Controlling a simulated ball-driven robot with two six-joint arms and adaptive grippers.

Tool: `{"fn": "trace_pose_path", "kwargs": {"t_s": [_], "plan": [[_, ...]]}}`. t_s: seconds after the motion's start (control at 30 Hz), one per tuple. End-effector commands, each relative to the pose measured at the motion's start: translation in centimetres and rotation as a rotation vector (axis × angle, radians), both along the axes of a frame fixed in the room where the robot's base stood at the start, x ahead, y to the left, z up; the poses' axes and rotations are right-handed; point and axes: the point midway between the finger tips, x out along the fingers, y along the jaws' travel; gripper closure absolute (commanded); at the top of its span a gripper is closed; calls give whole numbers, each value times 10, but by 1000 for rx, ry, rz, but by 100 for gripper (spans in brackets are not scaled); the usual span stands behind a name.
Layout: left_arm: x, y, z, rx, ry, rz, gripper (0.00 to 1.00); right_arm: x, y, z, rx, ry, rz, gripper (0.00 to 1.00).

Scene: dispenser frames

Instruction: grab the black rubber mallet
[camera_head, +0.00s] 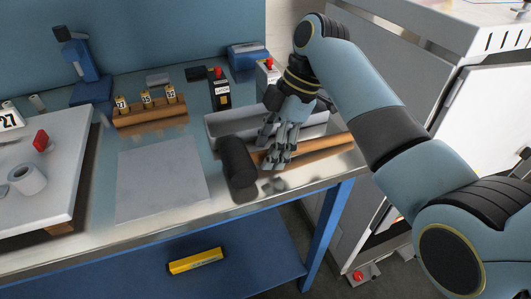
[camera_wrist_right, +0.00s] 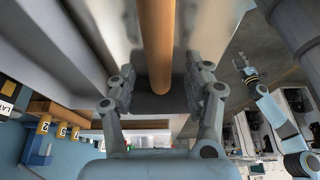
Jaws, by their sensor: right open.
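The black rubber mallet lies on the metal bench top near its front edge. Its dark cylindrical head (camera_head: 238,161) is at the left and its wooden handle (camera_head: 325,146) runs right. My right gripper (camera_head: 277,160) is open, pointing down over the handle close to the head. In the right wrist view the handle (camera_wrist_right: 158,40) runs between the two spread fingers of this gripper (camera_wrist_right: 162,88), with a gap on both sides. The dark head (camera_wrist_right: 150,105) shows beyond the fingers. My left gripper (camera_wrist_right: 242,65) appears small in the wrist view; its jaws are unclear.
A grey tray (camera_head: 222,123) lies just behind the mallet. A grey flat plate (camera_head: 160,182) lies left of it. A wooden block with numbered pieces (camera_head: 150,115) and small black and white boxes stand behind. A yellow item (camera_head: 195,261) is on the lower shelf.

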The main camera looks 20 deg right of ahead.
Motion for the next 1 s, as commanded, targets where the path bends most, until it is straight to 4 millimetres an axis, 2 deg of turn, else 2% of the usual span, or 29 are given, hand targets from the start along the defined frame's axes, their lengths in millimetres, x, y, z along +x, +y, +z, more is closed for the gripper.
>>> {"fn": "trace_pose_path", "kwargs": {"t_s": [0.1, 0.33, 0.73, 1.0], "plan": [[0, 0, 0, 0, -1, 0, 60, 0, 4, -9, 0, 1, 1, 49], [1, 0, 0, 0, -2, 0, 60, 0, 4, -11, 0, -1, 1, 49], [1, 0, 0, 0, -2, 0, 60, 0, 4, -10, 0, -1, 0, 100], [1, 1, 0, 1, -2, 0, 60, 0, 4, -9, 0, -3, 0, 100]]}}
